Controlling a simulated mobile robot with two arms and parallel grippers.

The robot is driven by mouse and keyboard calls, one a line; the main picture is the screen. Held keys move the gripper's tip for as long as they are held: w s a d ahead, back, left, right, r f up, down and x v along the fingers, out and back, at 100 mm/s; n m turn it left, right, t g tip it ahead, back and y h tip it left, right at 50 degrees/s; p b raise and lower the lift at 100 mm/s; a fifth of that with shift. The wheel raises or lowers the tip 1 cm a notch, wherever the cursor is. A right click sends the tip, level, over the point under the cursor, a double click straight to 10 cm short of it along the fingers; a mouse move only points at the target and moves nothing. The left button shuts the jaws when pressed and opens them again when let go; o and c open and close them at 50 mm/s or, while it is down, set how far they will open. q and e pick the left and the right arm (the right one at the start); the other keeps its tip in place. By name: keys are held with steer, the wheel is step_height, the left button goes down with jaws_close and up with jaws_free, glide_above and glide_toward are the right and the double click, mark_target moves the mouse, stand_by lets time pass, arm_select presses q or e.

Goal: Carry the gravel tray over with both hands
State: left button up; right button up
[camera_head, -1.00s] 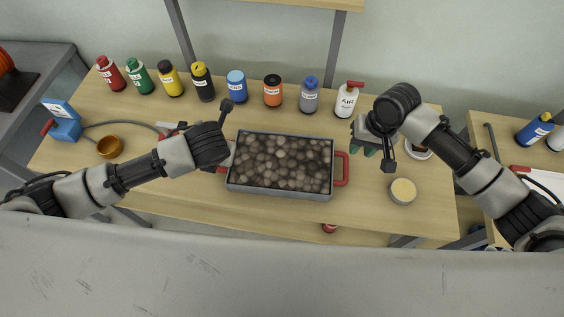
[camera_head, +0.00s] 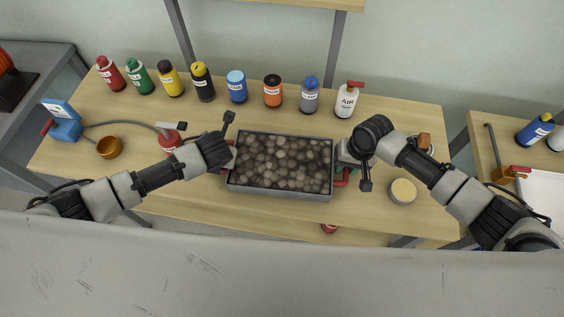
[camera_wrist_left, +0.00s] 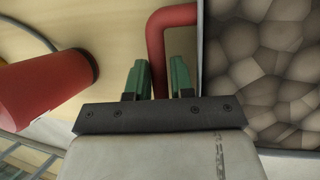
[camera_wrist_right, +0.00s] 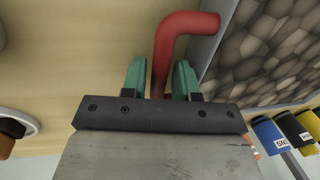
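The gravel tray (camera_head: 283,193), a grey box full of brown stones, sits on the wooden table in the head view, with a red handle at each end. My left gripper (camera_head: 231,158) is at the left handle; in the left wrist view its green fingers (camera_wrist_left: 159,78) stand open on either side of the red bar (camera_wrist_left: 157,45). My right gripper (camera_head: 346,160) is at the right handle; in the right wrist view its fingers (camera_wrist_right: 161,80) also stand open around the red bar (camera_wrist_right: 170,42). The fingertips are hidden in the head view.
Several bottles line the table's back edge, including a white AIR bottle (camera_head: 346,99). A second table (camera_head: 485,150) stands at right.

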arm_select(q)
steer(key=shift+w+f, duration=0.1)
steer(key=shift+f, duration=0.15)
arm_select(e)
steer(key=shift+f, duration=0.3)
arm_select(q)
steer(key=shift+c, duration=0.4)
arm_select(e)
steer(key=shift+c, duration=0.3)
arm_select(q)
jaws_close()
arm_select(e)
jaws_close()
arm_select(q)
steer(key=shift+w+r, duration=0.1)
arm_select(e)
steer(key=shift+w+r, duration=0.1)
steer(key=shift+r, duration=0.05)
